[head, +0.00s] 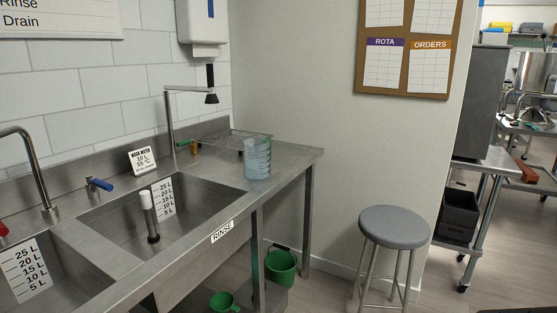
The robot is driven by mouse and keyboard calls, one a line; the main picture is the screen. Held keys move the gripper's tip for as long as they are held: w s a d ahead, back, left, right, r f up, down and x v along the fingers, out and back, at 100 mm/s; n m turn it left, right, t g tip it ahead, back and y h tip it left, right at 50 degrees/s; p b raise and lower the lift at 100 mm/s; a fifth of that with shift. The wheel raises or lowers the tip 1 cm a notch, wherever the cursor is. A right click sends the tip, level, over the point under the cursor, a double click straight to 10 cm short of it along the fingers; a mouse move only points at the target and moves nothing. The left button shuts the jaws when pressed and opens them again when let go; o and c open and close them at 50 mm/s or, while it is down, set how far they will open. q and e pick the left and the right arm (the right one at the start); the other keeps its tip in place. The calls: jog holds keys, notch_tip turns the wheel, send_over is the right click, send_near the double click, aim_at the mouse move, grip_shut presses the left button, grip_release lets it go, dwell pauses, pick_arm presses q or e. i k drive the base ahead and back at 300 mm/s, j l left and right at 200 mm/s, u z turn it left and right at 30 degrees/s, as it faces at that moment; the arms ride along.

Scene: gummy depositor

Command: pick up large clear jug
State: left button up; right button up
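The large clear jug (257,159) stands upright on the steel drainboard to the right of the rinse sink, near the counter's front edge. It is see-through with a bluish tint and has marks on its side. It looks empty, though I cannot be sure. Neither of my grippers shows in the head view, so I cannot see where they are relative to the jug.
A wire rack (230,141) lies behind the jug. The rinse sink (115,226), with a white standpipe (149,215), is left of it. A grey stool (394,227) stands on the floor at right.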

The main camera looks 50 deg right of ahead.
aim_at(256, 151)
jog(key=z, duration=1.4)
jog(key=i+u, duration=0.1)
jog(key=u, duration=0.25)
jog(key=l+u, duration=0.15)
jog(key=u, duration=0.2)
jog(key=i+l+u, duration=0.15)
jog(key=u, duration=0.2)
jog(key=i+l+u, duration=0.2)
jog(key=l, duration=0.15)
jog(key=l+u, duration=0.25)
jog(key=i+l, duration=0.1)
jog(key=l, duration=0.3)
jog(key=i+l, duration=0.15)
jog(key=l, duration=0.3)
jog(key=i+l+u, duration=0.1)
jog(key=l, duration=0.3)
jog(key=i+l, duration=0.1)
jog(key=l, duration=0.3)
jog(key=i+l+u, duration=0.1)
jog(key=l, duration=0.35)
